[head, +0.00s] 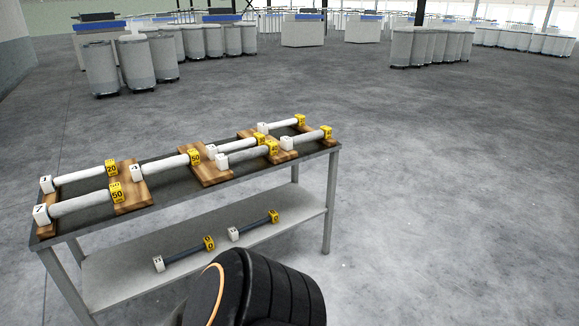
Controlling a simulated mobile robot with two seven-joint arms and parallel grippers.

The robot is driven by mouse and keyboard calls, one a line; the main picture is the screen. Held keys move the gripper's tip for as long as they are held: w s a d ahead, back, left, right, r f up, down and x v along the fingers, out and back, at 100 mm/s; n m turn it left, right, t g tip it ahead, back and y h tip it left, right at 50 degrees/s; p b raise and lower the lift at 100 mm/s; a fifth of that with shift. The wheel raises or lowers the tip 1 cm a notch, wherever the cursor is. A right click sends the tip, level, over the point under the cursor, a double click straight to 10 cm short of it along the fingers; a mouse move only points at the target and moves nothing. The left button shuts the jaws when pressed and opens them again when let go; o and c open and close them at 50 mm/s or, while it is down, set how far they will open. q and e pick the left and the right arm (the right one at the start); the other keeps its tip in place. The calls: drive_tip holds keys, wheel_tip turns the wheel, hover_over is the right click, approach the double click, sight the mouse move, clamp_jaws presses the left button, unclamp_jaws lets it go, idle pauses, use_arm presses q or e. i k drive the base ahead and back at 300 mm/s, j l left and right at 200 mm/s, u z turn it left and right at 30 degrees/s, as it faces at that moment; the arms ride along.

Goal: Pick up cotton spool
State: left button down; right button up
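Several rod-like spools, each with a white numbered block at one end and a yellow numbered block at the other, lie on wooden holders on a dark-topped table (175,188). At the left are a front spool (85,203) and one behind it (80,175). A spool (165,163) lies near the middle. Toward the right end are a spool (243,155), another (307,137) and a rear one (282,124). Two darker spools, one to the left (184,255) and one to the right (255,225), lie on the lower shelf (125,292). Neither of my grippers shows.
A black rounded part of my arm with an orange ring fills the bottom centre, in front of the table. Grey cans (137,62) stand at the back left, more (430,46) at the back right. The grey floor (450,200) right of the table is clear.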

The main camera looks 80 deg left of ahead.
sight(42, 215)
drive_tip(key=u, duration=4)
drive_tip(key=i+j+z, duration=0.15)
drive_tip(key=z, duration=0.3)
drive_tip(key=i+j+z, duration=0.15)
drive_tip(key=z, duration=0.3)
drive_tip(key=i+j+z, duration=0.1)
drive_tip(key=j, duration=0.2)
drive_tip(key=i+j+z, duration=0.15)
drive_tip(key=j, duration=0.2)
drive_tip(key=j+z, duration=0.1)
drive_tip(key=j, duration=0.2)
drive_tip(key=i+j, duration=0.1)
drive_tip(key=j, duration=0.35)
drive_tip(key=i+j+z, duration=0.1)
drive_tip(key=j, duration=0.35)
drive_tip(key=i+j, duration=0.15)
drive_tip(key=j, duration=0.3)
drive_tip(key=i+j+z, duration=0.1)
drive_tip(key=j, duration=0.35)
